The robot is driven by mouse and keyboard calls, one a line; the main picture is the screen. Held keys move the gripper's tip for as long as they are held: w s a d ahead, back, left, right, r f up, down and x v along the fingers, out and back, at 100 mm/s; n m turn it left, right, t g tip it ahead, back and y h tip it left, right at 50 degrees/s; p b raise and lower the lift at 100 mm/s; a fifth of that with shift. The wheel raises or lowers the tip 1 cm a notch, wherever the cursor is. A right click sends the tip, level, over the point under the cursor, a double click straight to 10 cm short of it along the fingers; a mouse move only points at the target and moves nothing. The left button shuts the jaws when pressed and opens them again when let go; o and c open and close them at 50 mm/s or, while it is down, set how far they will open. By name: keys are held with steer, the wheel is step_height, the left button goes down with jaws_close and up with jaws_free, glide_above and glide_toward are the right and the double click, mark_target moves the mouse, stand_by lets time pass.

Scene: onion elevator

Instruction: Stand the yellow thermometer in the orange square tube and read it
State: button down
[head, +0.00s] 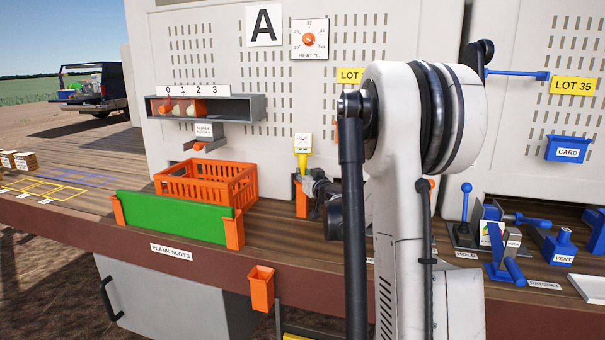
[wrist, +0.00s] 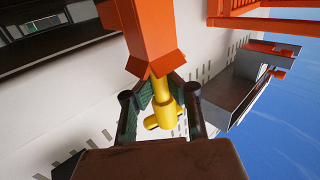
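The yellow thermometer (head: 303,162) has a square white dial on top and looks upright in the head view. Its dial is too small to read. Its lower end meets the mouth of the orange square tube (head: 302,197), and how deep it sits is hidden. In the wrist view the tube (wrist: 140,30) has a flared rim, with the yellow thermometer (wrist: 167,108) at its mouth. My gripper (wrist: 163,88) has its fingertips close on both sides of the yellow stem, right by the rim, and looks shut on it. In the head view my gripper (head: 312,184) is partly hidden.
An orange crate (head: 205,185) stands left of the tube, behind a green plank (head: 172,218). A grey shelf numbered 0 to 3 (head: 245,108) and a HEAT dial (head: 309,40) are on the wall. Blue levers (head: 465,205) stand at right. My arm hides the middle right.

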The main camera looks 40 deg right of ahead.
steer(key=shift+f, duration=0.15)
steer(key=c, duration=1.8)
jaws_free()
steer(key=shift+c, duration=0.2)
steer(key=v, duration=1.2)
steer(key=s+a+n+g+y, duration=0.1)
steer(key=a+n+g+y, duration=0.15)
steer(key=a, duration=1.15)
steer(key=s+a+n+g+y, duration=0.15)
steer(key=a+y, duration=0.25)
steer(key=a, duration=1)
steer(key=s+a+f+g+y, duration=0.1)
steer(key=s+a+f+g, duration=0.2)
steer(key=s+a, duration=0.65)
steer(key=s+a+f+g+h, duration=0.1)
steer(key=s+a+f, duration=0.1)
steer(key=s, duration=0.4)
steer(key=s+a+f+g+h, duration=0.1)
steer(key=s+a+f+g, duration=0.1)
steer(key=s, duration=0.4)
steer(key=shift+s+f, duration=0.35)
steer(key=shift+f, duration=0.3)
